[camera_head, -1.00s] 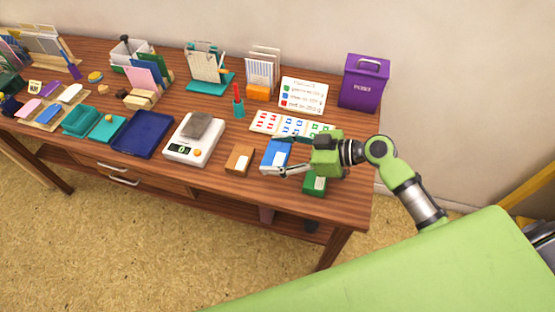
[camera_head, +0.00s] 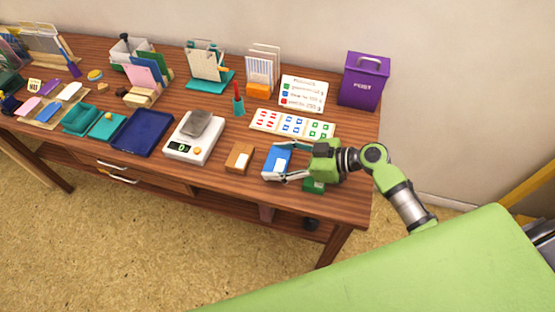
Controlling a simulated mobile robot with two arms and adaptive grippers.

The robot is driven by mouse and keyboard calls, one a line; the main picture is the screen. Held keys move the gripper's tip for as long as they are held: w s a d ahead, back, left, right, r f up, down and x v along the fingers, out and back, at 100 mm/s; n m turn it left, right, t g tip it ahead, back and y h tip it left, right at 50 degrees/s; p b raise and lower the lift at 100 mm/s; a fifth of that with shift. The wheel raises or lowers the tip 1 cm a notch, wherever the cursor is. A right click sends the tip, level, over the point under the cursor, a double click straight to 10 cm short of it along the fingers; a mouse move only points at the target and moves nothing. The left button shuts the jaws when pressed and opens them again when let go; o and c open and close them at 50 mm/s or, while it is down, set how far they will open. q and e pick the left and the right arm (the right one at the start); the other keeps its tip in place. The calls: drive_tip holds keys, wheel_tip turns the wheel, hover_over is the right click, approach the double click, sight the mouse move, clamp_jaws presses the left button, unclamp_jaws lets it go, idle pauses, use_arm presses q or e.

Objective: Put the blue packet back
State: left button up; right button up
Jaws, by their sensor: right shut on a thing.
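The blue packet (camera_head: 274,160), with a white label, is near the front right of the wooden table. My right gripper (camera_head: 281,162) comes in from the right and is shut on it, one finger behind the packet and one along its front. I cannot tell whether the packet touches the table or is slightly above it. A brown packet (camera_head: 238,157) lies just left of it. A green packet (camera_head: 315,187) is partly hidden under my right gripper. My left gripper is not in view.
A white scale (camera_head: 180,150) with a grey block stands left of the brown packet. A purple bin (camera_head: 363,82) stands at the back right. The table's front edge is close.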

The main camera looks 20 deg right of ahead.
drive_tip(key=shift+f+b, duration=0.3)
drive_tip(key=o, duration=1.2)
